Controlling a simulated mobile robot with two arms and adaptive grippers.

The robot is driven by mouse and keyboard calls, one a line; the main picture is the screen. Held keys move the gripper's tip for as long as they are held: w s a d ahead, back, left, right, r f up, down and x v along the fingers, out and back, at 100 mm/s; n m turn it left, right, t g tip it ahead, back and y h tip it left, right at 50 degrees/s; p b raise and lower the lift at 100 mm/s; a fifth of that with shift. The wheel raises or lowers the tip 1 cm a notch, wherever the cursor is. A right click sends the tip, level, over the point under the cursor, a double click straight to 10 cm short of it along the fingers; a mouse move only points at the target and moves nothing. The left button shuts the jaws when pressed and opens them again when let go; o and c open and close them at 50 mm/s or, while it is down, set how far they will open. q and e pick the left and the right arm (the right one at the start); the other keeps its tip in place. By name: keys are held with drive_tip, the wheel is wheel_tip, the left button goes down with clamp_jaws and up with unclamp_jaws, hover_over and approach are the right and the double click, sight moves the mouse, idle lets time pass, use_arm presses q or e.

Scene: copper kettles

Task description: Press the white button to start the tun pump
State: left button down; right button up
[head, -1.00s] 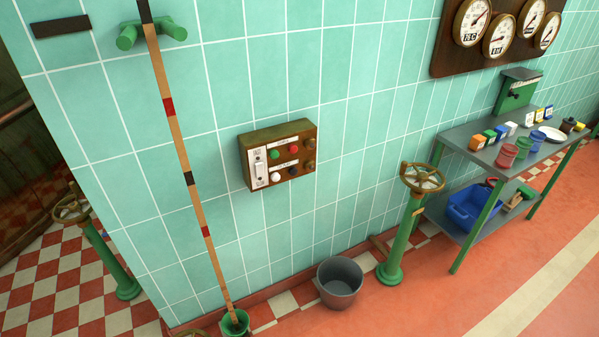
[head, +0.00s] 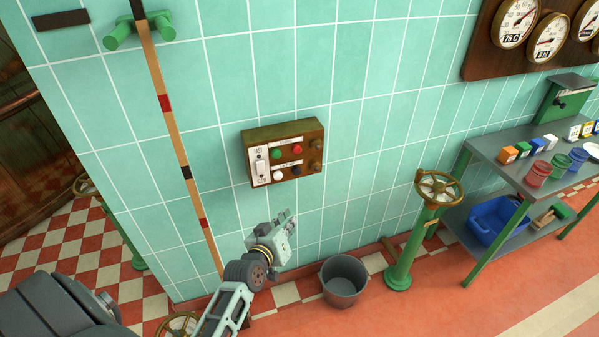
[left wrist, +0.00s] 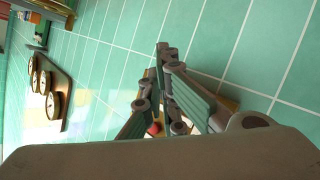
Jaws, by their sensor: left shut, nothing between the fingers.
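The white button (head: 278,175) is in the lower row of a brown control box (head: 315,137) on the tiled wall. A green button (head: 276,154) and a red button (head: 297,149) sit above it, and a dark button (head: 297,170) is to its right. My left gripper (head: 287,214) is shut and empty, below the box in the picture and apart from the white button. In the left wrist view, the shut fingers (left wrist: 164,52) cover most of the box; a red button (left wrist: 153,128) shows between them. The white button is hidden there. My right gripper is not in view.
A grey bucket (head: 344,281), a green valve post (head: 411,250) and a metal table (head: 482,146) stand to the right. The wall around the box is clear.

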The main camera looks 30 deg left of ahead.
sight(278, 176)
use_arm(q)
drive_tip(key=shift+w+d+r, duration=0.1)
drive_tip(key=shift+w+r, duration=0.25)
drive_tip(key=shift+r, duration=0.25)
drive_tip(key=shift+w+d+r, duration=0.1)
drive_tip(key=shift+w+r, duration=0.25)
drive_tip(key=shift+r, duration=0.25)
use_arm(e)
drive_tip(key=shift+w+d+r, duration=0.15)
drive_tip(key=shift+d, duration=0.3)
use_arm(q)
drive_tip(key=shift+a, duration=0.1)
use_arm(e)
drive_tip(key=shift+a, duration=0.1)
